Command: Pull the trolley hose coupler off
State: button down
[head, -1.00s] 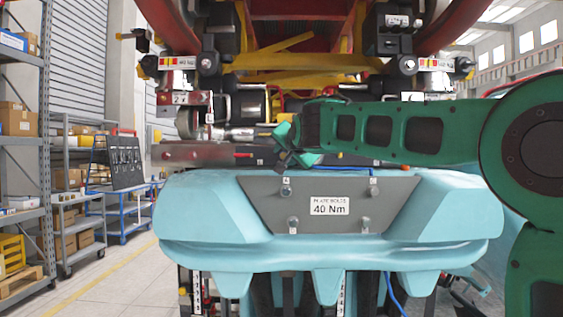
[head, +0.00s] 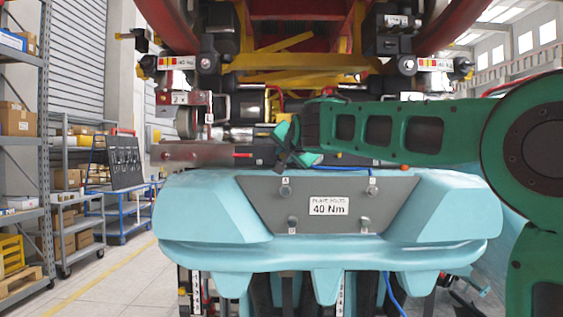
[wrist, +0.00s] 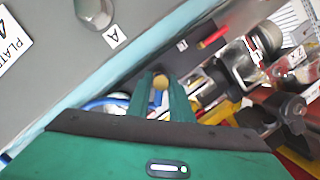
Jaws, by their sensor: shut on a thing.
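My gripper (wrist: 163,88) points away from the wrist camera, with its two green fingers close together. A small brass-coloured round end (wrist: 160,82) shows between the fingertips; I take it to be the hose coupler, mostly hidden by the fingers. A blue hose (wrist: 105,104) curves just left of the fingers. In the head view my gripper (head: 284,138) is behind the top edge of the light-blue trolley body (head: 200,200), under the train's chassis. The coupler cannot be made out there.
A grey plate marked 40 Nm (head: 270,212) faces me on the trolley. Red and yellow train frame parts (head: 300,62) hang close above my gripper. A metal bracket (head: 190,155) is to its left. Shelves (head: 45,150) stand at the left, with clear floor (head: 115,285) beside them.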

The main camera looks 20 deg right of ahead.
jog(key=shift+s, duration=0.2)
jog(key=shift+s+a, duration=0.3)
jog(key=shift+s, duration=0.55)
jog(key=shift+s+a, duration=0.25)
jog(key=shift+s, duration=0.55)
jog(key=shift+s+a, duration=0.3)
jog(key=shift+s, duration=0.55)
